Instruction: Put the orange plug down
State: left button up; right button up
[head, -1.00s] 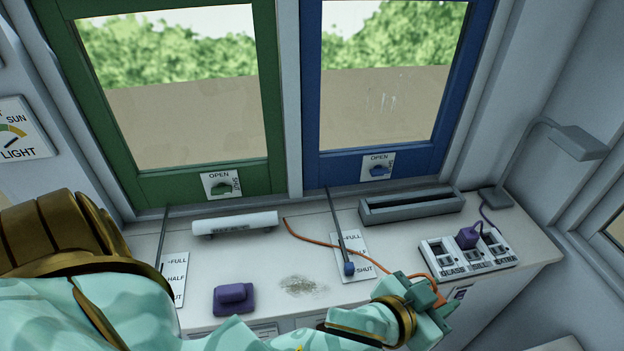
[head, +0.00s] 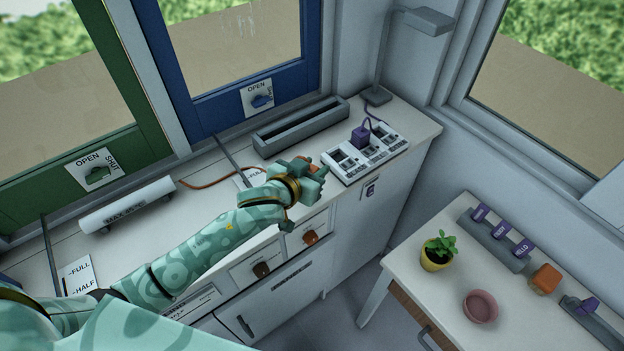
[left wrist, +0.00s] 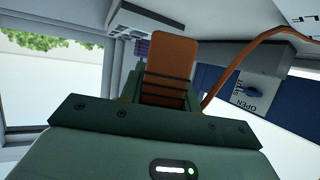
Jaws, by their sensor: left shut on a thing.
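My left gripper (head: 316,177) is shut on the orange plug (left wrist: 172,60). In the left wrist view the plug stands up between the fingers. In the head view only a small orange part of the plug (head: 315,168) shows, the rest hidden by the gripper. The gripper is above the counter near its front edge, just left of the white socket strip (head: 352,177). I cannot tell whether the plug touches anything. Its orange cord (head: 215,184) runs left across the counter and also shows in the left wrist view (left wrist: 232,70). My right gripper is not in view.
A purple plug (head: 361,137) sits in the socket strip. A grey trough (head: 300,127) and a lamp (head: 425,22) stand behind. A white roll (head: 127,205) lies at left. The right table holds a potted plant (head: 437,258), a pink bowl (head: 480,307) and an orange block (head: 545,279).

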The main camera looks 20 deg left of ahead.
pick_arm(q)
jog(key=shift+w+a+f, duration=0.2)
jog(key=shift+w+f, duration=0.2)
jog(key=shift+f, duration=0.15)
notch_tip(320, 180, down, 3)
jog(key=shift+f+b, duration=0.15)
jog(key=shift+b, duration=0.6)
jog(key=o, duration=1)
jog(key=shift+c, duration=0.2)
